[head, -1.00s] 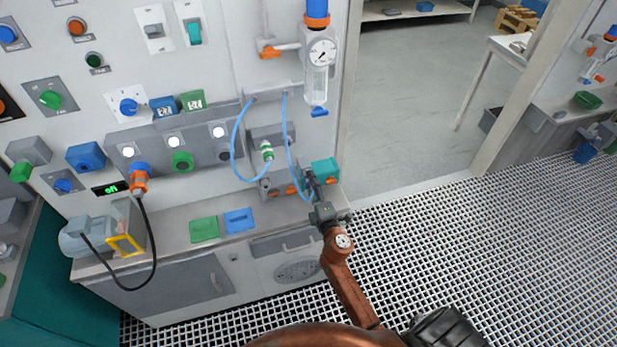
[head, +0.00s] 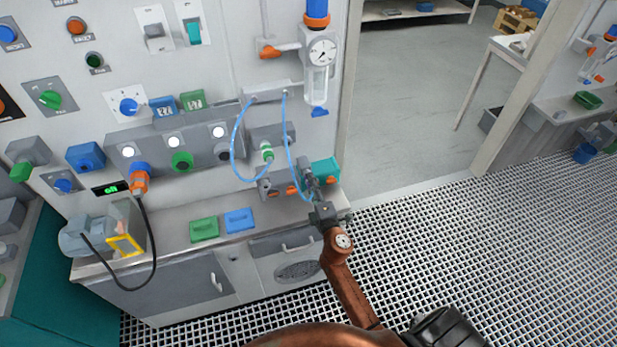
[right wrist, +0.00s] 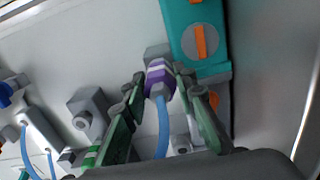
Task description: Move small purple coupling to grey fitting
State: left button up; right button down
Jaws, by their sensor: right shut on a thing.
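The small purple coupling (right wrist: 160,74), with pale bands, sits on the end of a blue hose (right wrist: 162,128) in the right wrist view. My right gripper (right wrist: 160,75) is shut on it, with a green finger on either side. The coupling's far end is up against a grey fitting (right wrist: 157,51) beside a teal box (right wrist: 195,45); I cannot tell whether it is fully seated. In the head view my right gripper (head: 309,183) is at the bench's right end, by the teal box (head: 325,170), and hides the coupling. My left gripper is out of view.
A green-ringed coupling (head: 267,153) with another blue hose (head: 234,150) is on the panel to the left. A gauge (head: 322,52) hangs above. Green (head: 204,229) and blue (head: 239,220) trays lie on the bench. The grid floor at right is clear.

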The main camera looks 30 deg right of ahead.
jog(key=shift+s, duration=0.1)
jog(key=shift+v, duration=2.9)
jog(key=shift+a, duration=0.1)
jog(key=s+a+r+n+y, duration=0.2)
jog(key=s+a+r+y, duration=0.2)
jog(key=s+a, duration=1.1)
jog(key=shift+a+r+n, duration=0.2)
jog(key=shift+a+n, duration=0.1)
jog(key=shift+a, duration=0.15)
jog(key=shift+s+a, duration=0.1)
